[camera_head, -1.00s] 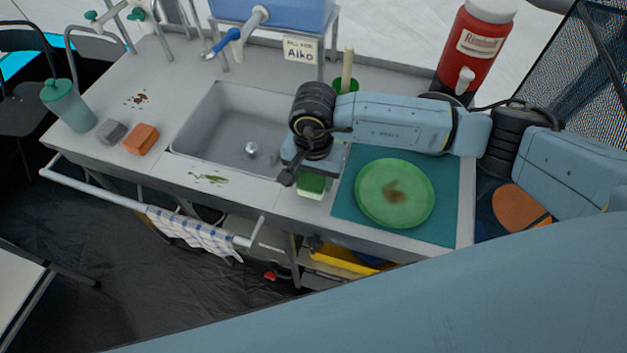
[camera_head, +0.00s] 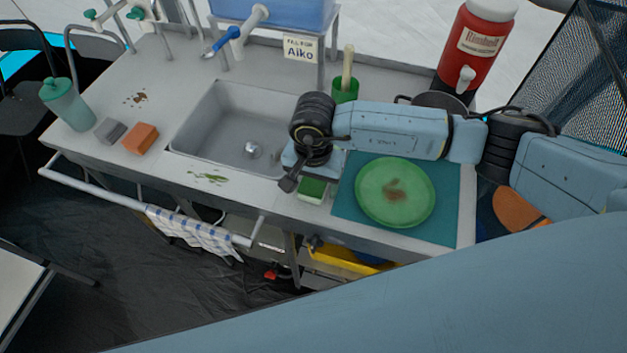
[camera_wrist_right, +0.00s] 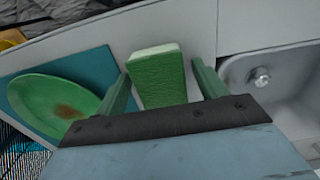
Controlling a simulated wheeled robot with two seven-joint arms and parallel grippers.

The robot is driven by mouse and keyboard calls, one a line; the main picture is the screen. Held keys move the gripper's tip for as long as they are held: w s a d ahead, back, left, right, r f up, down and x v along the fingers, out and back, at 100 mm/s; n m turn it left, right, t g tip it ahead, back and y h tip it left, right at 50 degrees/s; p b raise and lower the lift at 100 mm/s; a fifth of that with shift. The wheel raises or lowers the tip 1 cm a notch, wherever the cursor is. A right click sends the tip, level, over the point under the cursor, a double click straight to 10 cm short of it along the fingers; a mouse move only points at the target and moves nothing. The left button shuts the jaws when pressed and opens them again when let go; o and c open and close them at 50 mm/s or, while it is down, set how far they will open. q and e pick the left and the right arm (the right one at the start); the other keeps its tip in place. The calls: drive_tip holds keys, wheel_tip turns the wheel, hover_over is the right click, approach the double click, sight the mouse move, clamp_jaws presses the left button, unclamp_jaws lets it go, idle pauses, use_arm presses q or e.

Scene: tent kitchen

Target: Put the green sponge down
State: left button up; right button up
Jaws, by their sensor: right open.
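The green sponge (camera_head: 312,190) lies on the counter strip between the sink and the teal mat. In the right wrist view the sponge (camera_wrist_right: 158,76) sits between the two green fingers, with a gap on each side. My right gripper (camera_wrist_right: 158,85) is open around it; in the head view the gripper (camera_head: 298,180) is just over the sponge and partly hides it. My left gripper is not in view.
A stained green plate (camera_head: 395,192) rests on the teal mat (camera_head: 452,215) to the right. The sink (camera_head: 215,130) is to the left. An orange sponge (camera_head: 141,138), a grey sponge (camera_head: 110,131) and a teal cup (camera_head: 68,105) stand at the far left. The front counter edge is close.

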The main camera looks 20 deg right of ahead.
sight(314, 182)
wheel_tip(314, 182, up, 12)
drive_tip(key=shift+r, duration=0.2)
idle(0.6)
